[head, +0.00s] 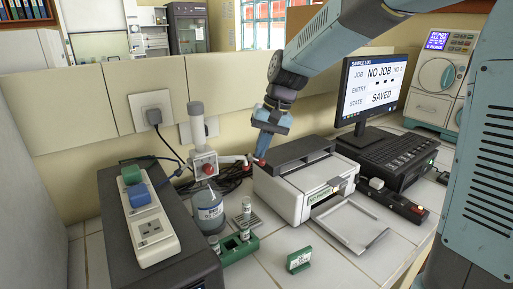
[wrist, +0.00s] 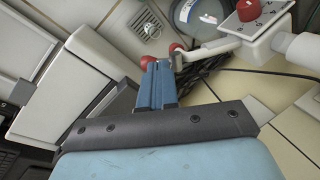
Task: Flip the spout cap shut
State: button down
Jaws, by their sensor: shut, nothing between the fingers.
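The bottle-top dispenser (head: 205,165) sits on a clear bottle (head: 208,212) with a label. It has a white block with a red knob and a white spout reaching right. In the wrist view the spout (wrist: 212,48) runs left from the block. A red piece (wrist: 177,47) is at its end, and a second red rounded piece (wrist: 147,62) lies just left of my fingertips. Which is the spout cap, and how far it is turned, I cannot tell. My gripper (head: 262,156) is shut and empty, pointing down at the spout end; contact is unclear.
A white printer (head: 290,195) stands right of my gripper. A green vial rack (head: 238,246) is in front of the bottle. Black cables (head: 225,182) lie behind the spout. A power strip (head: 150,228) is at left, and a monitor (head: 370,90) stands behind at right.

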jog(key=d+f+v, duration=0.1)
jog(key=d+v, duration=0.2)
jog(key=v, duration=1)
jog(key=shift+w+r, duration=0.25)
jog(key=shift+r, duration=0.05)
jog(key=shift+d, duration=0.1)
jog(key=s+d+f+t+h, duration=0.1)
jog(key=s+d+f+t, duration=0.2)
jog(key=s+d, duration=0.6)
jog(key=s+d+f+m+t+h, duration=0.1)
jog(key=s+d+f+t+h, duration=0.1)
jog(key=s+d, duration=0.7)
jog(key=s+f+t, duration=0.1)
jog(key=s, duration=0.1)
jog(key=shift+s, duration=0.25)
